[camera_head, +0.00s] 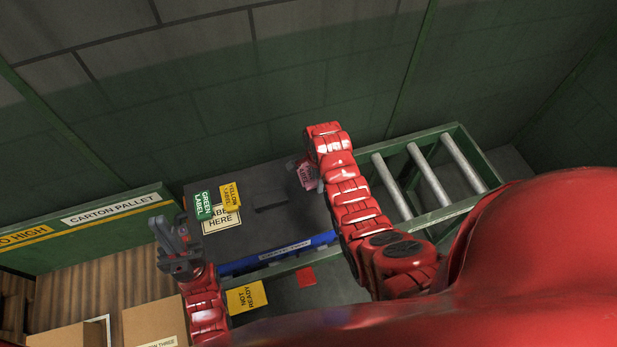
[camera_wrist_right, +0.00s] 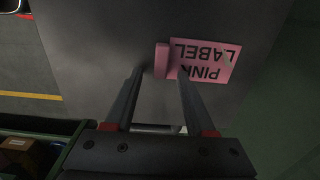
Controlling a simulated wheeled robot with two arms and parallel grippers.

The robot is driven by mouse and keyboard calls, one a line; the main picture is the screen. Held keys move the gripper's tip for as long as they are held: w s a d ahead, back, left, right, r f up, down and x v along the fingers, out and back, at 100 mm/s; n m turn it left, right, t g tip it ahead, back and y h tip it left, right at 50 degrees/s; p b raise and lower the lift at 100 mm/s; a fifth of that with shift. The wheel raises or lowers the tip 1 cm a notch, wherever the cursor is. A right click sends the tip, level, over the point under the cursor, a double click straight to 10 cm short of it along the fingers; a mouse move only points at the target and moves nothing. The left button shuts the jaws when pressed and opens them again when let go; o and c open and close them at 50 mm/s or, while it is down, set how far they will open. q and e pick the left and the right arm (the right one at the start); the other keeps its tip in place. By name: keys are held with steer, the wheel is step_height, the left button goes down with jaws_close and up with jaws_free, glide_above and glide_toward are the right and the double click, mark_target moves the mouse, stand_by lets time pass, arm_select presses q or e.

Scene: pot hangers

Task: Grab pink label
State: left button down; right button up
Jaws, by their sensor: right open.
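The pink label (camera_wrist_right: 212,62) lies on a dark grey surface in the right wrist view, its text upside down, with a raised pink tab (camera_wrist_right: 162,59) at its left end. My right gripper (camera_wrist_right: 160,76) is open and empty. Its fingertips appear on either side of the tab's near end; I cannot tell whether they touch it. In the head view the pink label (camera_head: 306,176) is partly hidden by my right arm. My left gripper (camera_head: 169,222) is open and empty, left of the grey table (camera_head: 258,232).
A green label (camera_head: 203,206) and a yellow label (camera_head: 230,197) lie at the table's left, by a "label here" patch (camera_head: 221,220). A roller conveyor (camera_head: 425,172) stands right of the table. Cardboard boxes (camera_head: 155,325) and a carton pallet panel (camera_head: 110,212) are at the left.

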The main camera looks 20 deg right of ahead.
jaws_close()
steer(key=shift+r, duration=0.15)
stand_by(0.4)
